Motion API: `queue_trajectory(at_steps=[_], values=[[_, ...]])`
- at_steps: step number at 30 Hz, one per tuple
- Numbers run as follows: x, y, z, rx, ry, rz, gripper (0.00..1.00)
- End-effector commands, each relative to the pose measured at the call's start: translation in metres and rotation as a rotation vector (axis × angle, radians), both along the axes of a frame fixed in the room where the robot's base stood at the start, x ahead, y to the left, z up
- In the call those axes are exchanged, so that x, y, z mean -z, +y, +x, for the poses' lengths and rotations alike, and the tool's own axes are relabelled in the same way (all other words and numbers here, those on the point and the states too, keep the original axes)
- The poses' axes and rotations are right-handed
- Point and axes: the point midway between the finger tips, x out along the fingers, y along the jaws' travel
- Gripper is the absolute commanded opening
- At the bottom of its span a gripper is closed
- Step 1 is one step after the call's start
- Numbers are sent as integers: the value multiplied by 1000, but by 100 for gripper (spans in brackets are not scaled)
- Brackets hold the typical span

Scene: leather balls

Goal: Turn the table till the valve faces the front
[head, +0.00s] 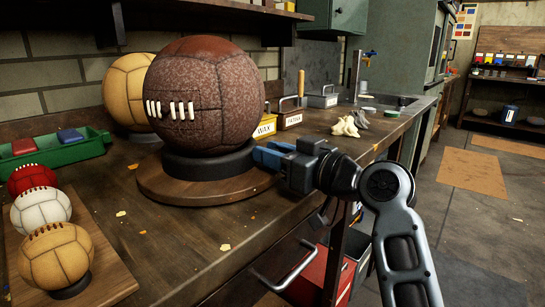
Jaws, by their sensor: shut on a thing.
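A large brown leather ball (212,95) with white lacing (168,110) rests in a black ring (208,163) on a round wooden turntable (185,192). The lacing is on the ball's left side in the head view. I cannot make out a valve; it may be hidden or too small to see. My gripper (268,156) reaches in from the right. Its blue fingers are shut on the turntable at its right side, close to the black ring. The exact contact is partly hidden by the fingers.
A tan ball (127,90) stands behind the brown one. Three small balls on a board (108,270) and a green tray (60,150) are at left. The front bench top is mostly clear.

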Motion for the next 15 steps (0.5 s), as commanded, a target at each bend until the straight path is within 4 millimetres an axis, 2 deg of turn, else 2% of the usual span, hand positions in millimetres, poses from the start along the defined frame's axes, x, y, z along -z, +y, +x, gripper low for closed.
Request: queue_trajectory(at_steps=[1,2,6,15], values=[[1,2,-1,-4,2,-1,0],[1,2,-1,-4,2,-1,33],[0,1,-1,-2,1,-1,46],[0,-2,-2,1,0,0,47]])
